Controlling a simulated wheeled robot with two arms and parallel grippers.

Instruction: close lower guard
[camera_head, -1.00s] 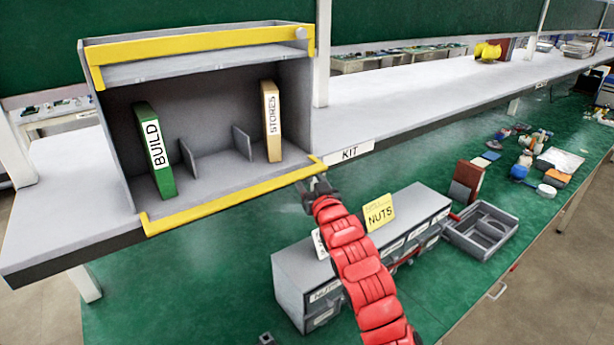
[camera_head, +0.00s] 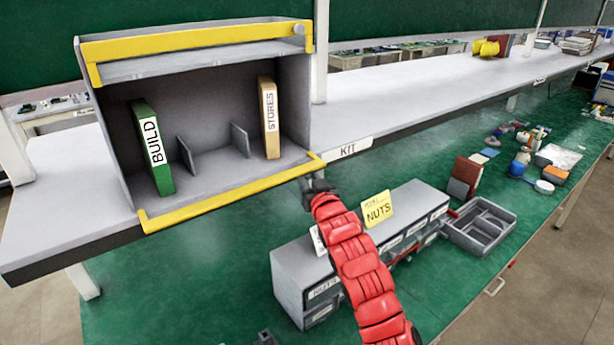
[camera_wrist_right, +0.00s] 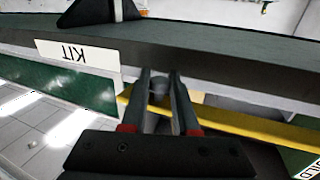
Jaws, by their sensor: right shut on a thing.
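The lower guard (camera_head: 232,193) is a yellow bar along the front bottom edge of the grey open-fronted box (camera_head: 117,150). It lies low, and the box front above it is open. My right gripper (camera_head: 313,183) is at the bar's right end, its fingers shut on the guard's knob, which is mostly hidden in the head view. In the right wrist view the yellow bar (camera_wrist_right: 245,122) runs behind my fingers (camera_wrist_right: 160,82), with a small grey part between them. The upper yellow guard (camera_head: 200,42) is across the box top, with a grey knob at its right end. My left gripper is not in view.
A green BUILD binder (camera_head: 152,150) and a tan STORES binder (camera_head: 269,118) stand inside the box. The grey shelf (camera_head: 430,95) carries a KIT label (camera_head: 349,149). Below are a drawer unit (camera_head: 290,265) with a NUTS card and a grey tray (camera_head: 480,228) on the green bench.

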